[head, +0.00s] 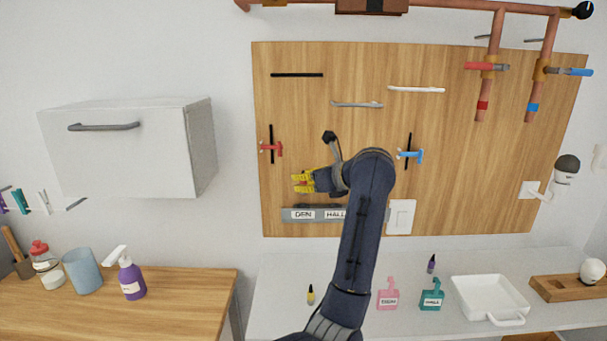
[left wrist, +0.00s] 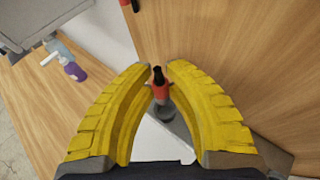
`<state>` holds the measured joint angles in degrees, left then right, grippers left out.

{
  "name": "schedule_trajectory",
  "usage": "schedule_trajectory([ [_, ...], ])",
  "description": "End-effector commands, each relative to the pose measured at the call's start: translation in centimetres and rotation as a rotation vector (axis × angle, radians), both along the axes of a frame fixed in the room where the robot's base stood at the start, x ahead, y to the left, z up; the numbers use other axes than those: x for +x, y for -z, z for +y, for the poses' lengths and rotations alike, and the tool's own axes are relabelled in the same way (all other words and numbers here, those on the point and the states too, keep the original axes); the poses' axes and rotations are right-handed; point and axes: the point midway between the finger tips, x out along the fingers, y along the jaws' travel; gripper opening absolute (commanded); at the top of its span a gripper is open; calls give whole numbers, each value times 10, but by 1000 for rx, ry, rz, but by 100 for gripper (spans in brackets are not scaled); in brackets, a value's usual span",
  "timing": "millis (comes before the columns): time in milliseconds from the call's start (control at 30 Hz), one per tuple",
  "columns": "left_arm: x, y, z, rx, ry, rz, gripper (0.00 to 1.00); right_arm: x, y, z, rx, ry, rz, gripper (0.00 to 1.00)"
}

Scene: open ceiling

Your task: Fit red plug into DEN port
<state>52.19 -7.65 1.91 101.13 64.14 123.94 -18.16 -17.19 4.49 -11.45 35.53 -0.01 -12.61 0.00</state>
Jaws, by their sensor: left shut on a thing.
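My left gripper (head: 304,182) is in front of the wooden wall board, just above the grey strip (head: 288,215) that carries the DEN port label (head: 303,214) and the HALL label (head: 336,214). In the left wrist view the yellow fingers (left wrist: 158,80) are shut on the red plug (left wrist: 160,92), which has a black tip. A round grey part (left wrist: 165,111) shows just beyond the plug; I cannot tell whether they touch. My right gripper is not in view.
A red-handled hook (head: 271,148) and a blue-handled one (head: 412,154) are on the board near my arm. A white switch plate (head: 401,216) sits right of the strip. A white cabinet (head: 130,148) hangs at left. Small bottles and a white dish (head: 490,299) stand on the counter below.

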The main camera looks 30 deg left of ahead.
Motion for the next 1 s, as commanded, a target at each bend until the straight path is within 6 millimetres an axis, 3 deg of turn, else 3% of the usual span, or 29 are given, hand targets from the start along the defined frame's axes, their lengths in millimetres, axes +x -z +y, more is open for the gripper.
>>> schedule_trajectory([
  [400, 0, 22, 0, 0, -1, -1, 0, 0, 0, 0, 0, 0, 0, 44],
  [1000, 0, 25, 0, 0, 0, -1, 0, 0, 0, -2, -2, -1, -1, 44],
])
